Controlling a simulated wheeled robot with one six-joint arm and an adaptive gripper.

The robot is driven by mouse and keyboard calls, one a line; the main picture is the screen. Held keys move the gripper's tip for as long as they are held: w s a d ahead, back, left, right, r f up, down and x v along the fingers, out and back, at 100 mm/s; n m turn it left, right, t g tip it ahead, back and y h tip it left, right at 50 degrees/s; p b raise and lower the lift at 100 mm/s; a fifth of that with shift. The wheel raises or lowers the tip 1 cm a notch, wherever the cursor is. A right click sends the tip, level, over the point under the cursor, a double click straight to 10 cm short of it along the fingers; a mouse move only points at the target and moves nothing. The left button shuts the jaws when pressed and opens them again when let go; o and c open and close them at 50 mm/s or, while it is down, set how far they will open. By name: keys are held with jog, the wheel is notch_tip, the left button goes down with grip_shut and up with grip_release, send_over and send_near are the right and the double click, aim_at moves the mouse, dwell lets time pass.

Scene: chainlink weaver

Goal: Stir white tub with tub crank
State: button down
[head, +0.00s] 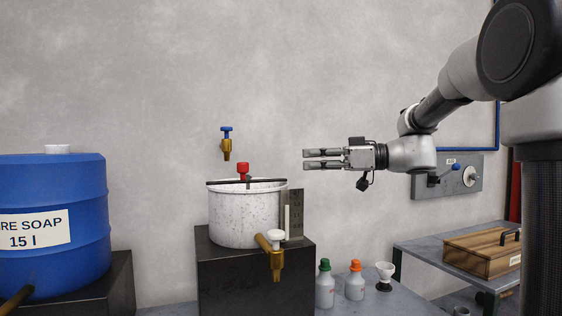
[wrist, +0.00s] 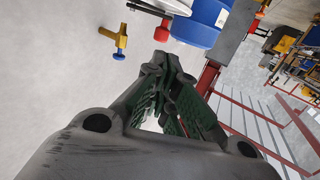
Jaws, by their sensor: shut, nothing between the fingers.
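The white tub (head: 235,222) is speckled and stands on a dark block. A dark bar (head: 220,183) lies across its rim. The tub crank's red knob (head: 243,169) stands up above the bar, and the tub hides anything below the rim. The red knob also shows in the wrist view (wrist: 161,34), beyond my fingertips. My gripper (head: 305,159) is shut and empty in the air, to the right of the knob and slightly higher in the picture, pointing left. Its fingers show in the wrist view (wrist: 163,62), with nothing held between them.
A brass tap with blue handle (head: 227,146) is on the wall above the tub. A brass spout (head: 275,258) and upright gauge (head: 293,215) are at the tub's right front. A blue soap barrel (head: 60,260) stands left. Bottles (head: 325,287) and a wooden box (head: 485,252) are lower right.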

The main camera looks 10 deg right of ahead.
jog(key=x, duration=1.3)
jog(key=shift+w+a, duration=0.15)
jog(key=shift+a, duration=0.1)
jog(key=shift+a, duration=0.95)
